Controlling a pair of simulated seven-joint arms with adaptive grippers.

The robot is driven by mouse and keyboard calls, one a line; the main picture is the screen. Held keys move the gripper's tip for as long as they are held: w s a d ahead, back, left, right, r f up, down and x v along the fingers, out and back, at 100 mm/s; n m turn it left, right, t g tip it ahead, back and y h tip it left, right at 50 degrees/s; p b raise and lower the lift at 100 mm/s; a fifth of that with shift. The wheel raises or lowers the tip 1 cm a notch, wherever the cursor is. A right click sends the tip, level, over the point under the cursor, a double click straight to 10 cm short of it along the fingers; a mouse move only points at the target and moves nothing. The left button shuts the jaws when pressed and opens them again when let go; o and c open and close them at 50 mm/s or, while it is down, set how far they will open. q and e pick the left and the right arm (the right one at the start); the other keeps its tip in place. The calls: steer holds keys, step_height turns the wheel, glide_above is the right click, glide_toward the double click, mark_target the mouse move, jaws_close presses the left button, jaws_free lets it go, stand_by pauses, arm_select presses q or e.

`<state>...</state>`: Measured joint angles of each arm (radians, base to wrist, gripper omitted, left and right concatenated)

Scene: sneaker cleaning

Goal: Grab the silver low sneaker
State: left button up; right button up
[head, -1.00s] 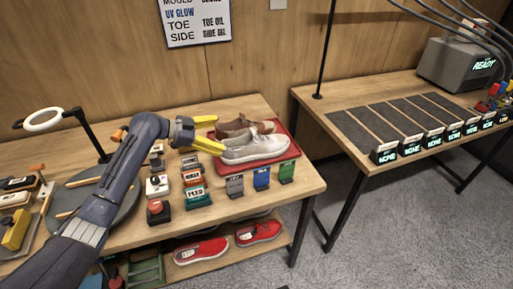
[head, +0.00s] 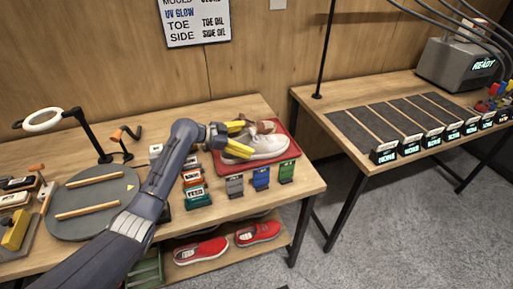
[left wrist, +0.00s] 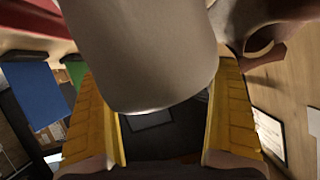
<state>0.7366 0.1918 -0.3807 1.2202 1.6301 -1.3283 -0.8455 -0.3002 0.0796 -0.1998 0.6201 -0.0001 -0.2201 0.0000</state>
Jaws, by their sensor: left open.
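The silver low sneaker, pale grey-white (head: 270,145), lies on a red tray (head: 296,152) at the right end of the near table. My left gripper (head: 244,138) is open at the sneaker's left end, with a yellow finger on each side of it. In the left wrist view the sneaker's rounded pale end (left wrist: 145,55) sits between the two spread yellow fingers. I cannot tell whether either finger touches it. A brown shoe (head: 267,127) lies just behind it, partly hidden. My right gripper is not in view.
Grey, blue and green labelled blocks (head: 261,178) stand along the front edge before the tray. A round grey turntable (head: 90,207) and a ring lamp (head: 43,120) are at left. Red shoes (head: 258,232) lie on the lower shelf. A second table (head: 350,95) stands at right.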

mark_target(254, 141)
arm_select(q)
steer(key=shift+x, duration=2.05)
steer(key=c, duration=1.7)
